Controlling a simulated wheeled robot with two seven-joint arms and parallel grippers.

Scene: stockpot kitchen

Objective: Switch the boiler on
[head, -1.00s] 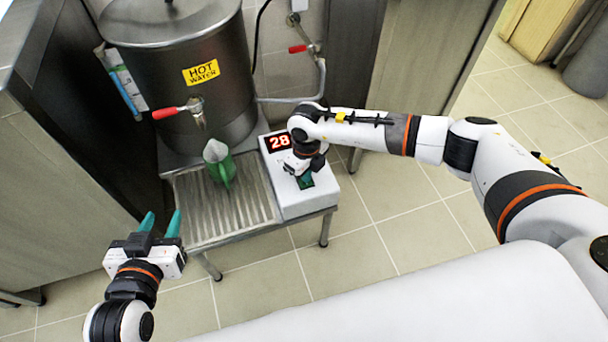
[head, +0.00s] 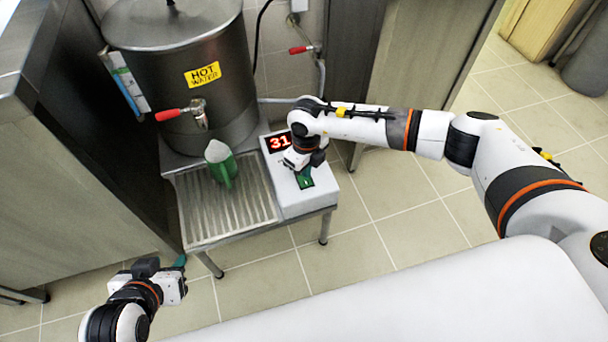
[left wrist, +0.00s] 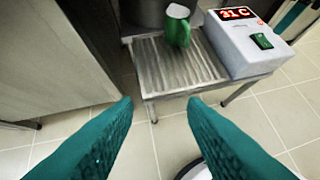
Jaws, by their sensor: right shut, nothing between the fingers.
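The boiler (head: 180,75) is a dark metal drum with a yellow "HOT WATER" label and a red-handled tap. A white control box (head: 310,200) beside its tray has a red display (head: 279,142) reading 31. The green switch (left wrist: 262,41) shows uncovered on the box in the left wrist view; in the head view it is partly hidden. My right gripper (head: 304,170) is shut and empty over the box near the switch; contact cannot be told. My left gripper (head: 180,268) is open and empty, low in front of the tray; its teal fingers are apart in the left wrist view.
A green mug (head: 226,166) stands on the ribbed drip tray (head: 230,212) below the tap. A steel counter (head: 60,190) stands at the left. A red-handled pipe valve (head: 300,50) is on the back wall. The tiled floor in front is clear.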

